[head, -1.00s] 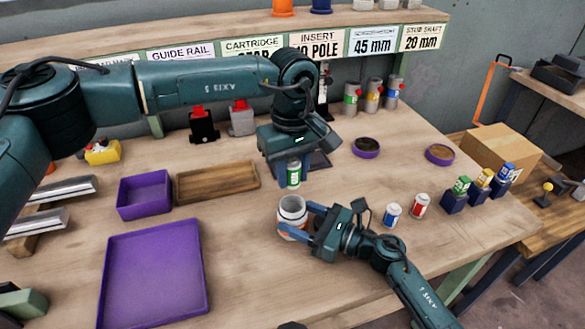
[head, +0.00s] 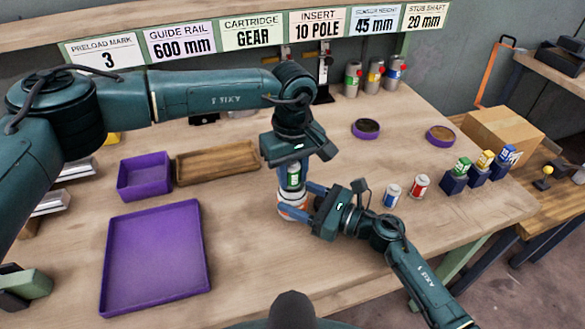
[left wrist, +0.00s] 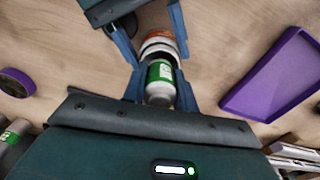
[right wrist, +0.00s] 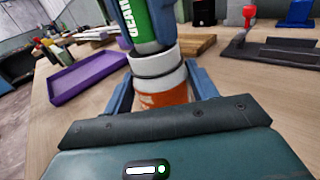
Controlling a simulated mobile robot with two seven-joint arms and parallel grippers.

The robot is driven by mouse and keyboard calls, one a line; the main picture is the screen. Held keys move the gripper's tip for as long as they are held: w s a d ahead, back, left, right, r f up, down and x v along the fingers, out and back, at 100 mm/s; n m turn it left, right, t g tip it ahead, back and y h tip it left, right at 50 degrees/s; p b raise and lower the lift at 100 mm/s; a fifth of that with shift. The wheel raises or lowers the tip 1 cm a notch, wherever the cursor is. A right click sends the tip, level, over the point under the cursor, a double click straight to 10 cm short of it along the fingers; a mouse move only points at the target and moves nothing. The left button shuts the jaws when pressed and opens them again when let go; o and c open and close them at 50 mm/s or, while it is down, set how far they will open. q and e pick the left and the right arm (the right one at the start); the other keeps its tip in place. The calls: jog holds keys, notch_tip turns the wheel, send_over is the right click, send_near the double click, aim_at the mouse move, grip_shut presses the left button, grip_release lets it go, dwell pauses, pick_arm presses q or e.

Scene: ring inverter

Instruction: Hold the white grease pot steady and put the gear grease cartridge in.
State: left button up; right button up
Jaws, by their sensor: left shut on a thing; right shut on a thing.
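The white grease pot (head: 291,211), with an orange band, stands on the bench in the head view. My right gripper (head: 296,204) is shut around it from the right; the pot also shows in the right wrist view (right wrist: 160,88). My left gripper (head: 292,180) points down above the pot and is shut on the green and white cartridge (head: 293,176). In the right wrist view the cartridge (right wrist: 146,25) is over the pot's mouth, slightly tilted in the picture. In the left wrist view the cartridge (left wrist: 161,82) hides part of the pot's opening. I cannot tell whether its lower end is inside.
A blue-labelled can (head: 392,196) and a red-labelled can (head: 419,186) stand right of the pot. A large purple tray (head: 155,258), a small purple bin (head: 145,176) and a wooden tray (head: 216,162) lie left.

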pick_arm(q)
jog(key=o, duration=1)
jog(key=shift+o, duration=0.2)
notch_tip(320, 180, up, 12)
jog(key=shift+r, duration=0.1)
pick_arm(e)
jog(key=o, duration=1.1)
